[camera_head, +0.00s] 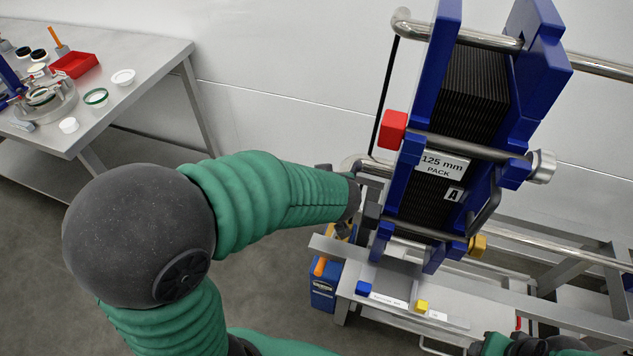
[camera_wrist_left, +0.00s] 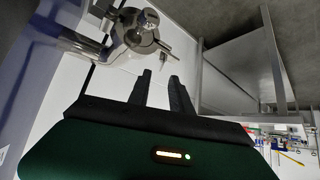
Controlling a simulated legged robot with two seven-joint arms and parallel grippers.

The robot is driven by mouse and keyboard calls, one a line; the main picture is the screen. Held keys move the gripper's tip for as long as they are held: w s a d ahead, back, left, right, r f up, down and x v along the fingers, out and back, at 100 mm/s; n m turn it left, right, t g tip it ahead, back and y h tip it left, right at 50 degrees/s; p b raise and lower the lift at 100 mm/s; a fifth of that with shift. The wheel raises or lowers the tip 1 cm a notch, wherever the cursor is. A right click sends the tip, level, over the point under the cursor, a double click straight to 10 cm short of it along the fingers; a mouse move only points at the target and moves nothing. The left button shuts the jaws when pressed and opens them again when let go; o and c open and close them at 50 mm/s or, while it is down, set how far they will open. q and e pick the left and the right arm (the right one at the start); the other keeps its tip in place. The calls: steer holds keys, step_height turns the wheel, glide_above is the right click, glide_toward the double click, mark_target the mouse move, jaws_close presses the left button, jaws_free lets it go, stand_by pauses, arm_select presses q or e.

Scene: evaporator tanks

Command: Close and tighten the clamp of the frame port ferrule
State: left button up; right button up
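The metal clamp (camera_wrist_left: 140,30) shows in the left wrist view as a rounded grey fitting around the end of a port, with a thin rod sticking out to its lower right. I cannot tell whether it is closed. My left gripper (camera_wrist_left: 158,76) is below the clamp in that view, its two dark fingers apart and empty, not touching it. In the head view my left gripper (camera_head: 366,190) is beside the blue plate frame (camera_head: 401,190), largely hidden by its own wrist. My right arm's dark end (camera_head: 535,346) shows at the bottom right; its fingers are not clear.
A lower shelf (camera_head: 398,303) holds small blue and yellow blocks. A steel table (camera_head: 150,62) with a red tray (camera_head: 75,65) and loose parts stands at the left.

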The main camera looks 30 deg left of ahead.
arm_select(q)
steer(key=x, duration=0.4)
steer(key=shift+w+a+f+b, duration=0.15)
steer(key=shift+w+f+b, duration=0.05)
steer(key=shift+f+b, duration=0.15)
steer(key=shift+w+a+f, duration=0.2)
steer(key=shift+a+f, duration=0.05)
steer(key=shift+a, duration=0.1)
steer(key=shift+d, duration=0.1)
jaws_close()
